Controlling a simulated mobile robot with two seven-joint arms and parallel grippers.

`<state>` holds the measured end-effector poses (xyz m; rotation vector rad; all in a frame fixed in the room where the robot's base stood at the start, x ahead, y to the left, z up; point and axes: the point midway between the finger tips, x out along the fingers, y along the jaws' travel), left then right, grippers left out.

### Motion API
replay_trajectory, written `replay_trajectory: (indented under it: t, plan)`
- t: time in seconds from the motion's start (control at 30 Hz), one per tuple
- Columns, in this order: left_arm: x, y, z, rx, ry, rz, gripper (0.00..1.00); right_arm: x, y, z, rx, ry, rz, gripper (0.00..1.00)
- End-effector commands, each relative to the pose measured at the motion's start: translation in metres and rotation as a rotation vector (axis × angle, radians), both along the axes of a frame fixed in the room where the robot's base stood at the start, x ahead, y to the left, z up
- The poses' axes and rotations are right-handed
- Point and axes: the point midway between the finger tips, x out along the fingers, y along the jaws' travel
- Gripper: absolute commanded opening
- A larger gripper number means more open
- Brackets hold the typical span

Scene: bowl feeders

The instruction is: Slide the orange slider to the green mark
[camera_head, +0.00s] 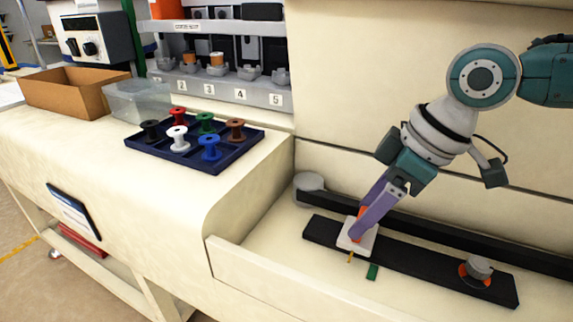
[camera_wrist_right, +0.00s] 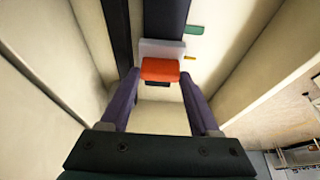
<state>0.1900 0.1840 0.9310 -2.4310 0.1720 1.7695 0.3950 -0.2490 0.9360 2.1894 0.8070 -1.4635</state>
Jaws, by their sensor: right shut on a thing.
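The orange slider (camera_head: 360,222) sits on a white plate (camera_head: 346,240) that rides on a black rail (camera_head: 430,263). In the right wrist view the orange block (camera_wrist_right: 160,70) lies between the two purple fingers, with the white plate (camera_wrist_right: 155,48) behind it. My right gripper (camera_head: 362,226) reaches down to the slider and is shut on it. A small yellow pointer (camera_head: 350,257) sticks out from the plate's front edge. The green mark (camera_head: 372,271) lies in front of the rail, a little right of the pointer, with a gap between them. My left gripper is not in view.
An orange-based grey knob (camera_head: 478,268) stands at the rail's right end. A second black bar (camera_head: 440,222) runs behind the rail, with a grey disc (camera_head: 309,182) at its left end. A low cream wall (camera_head: 270,285) borders the front. A blue tray (camera_head: 205,162) holds several spools.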

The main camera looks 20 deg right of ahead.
Motion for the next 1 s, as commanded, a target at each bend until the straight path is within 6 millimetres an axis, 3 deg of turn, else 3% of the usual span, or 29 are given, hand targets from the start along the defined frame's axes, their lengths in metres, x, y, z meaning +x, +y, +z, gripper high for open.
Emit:
replay_trajectory:
  t: [0.03, 0.3, 0.7, 1.0]
  plan:
    - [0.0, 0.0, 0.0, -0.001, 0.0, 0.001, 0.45, 0.0, 0.0, 0.0, 0.001, 0.001, 0.0, 0.29]
    - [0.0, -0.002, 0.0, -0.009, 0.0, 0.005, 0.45, 0.0, 0.0, 0.0, 0.001, 0.001, 0.0, 0.0]
    - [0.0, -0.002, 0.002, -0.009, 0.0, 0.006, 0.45, -0.001, -0.001, 0.001, 0.0, 0.002, -0.001, 0.0]
    - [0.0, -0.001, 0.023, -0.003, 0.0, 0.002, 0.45, -0.026, -0.022, 0.002, 0.001, 0.003, -0.001, 0.0]
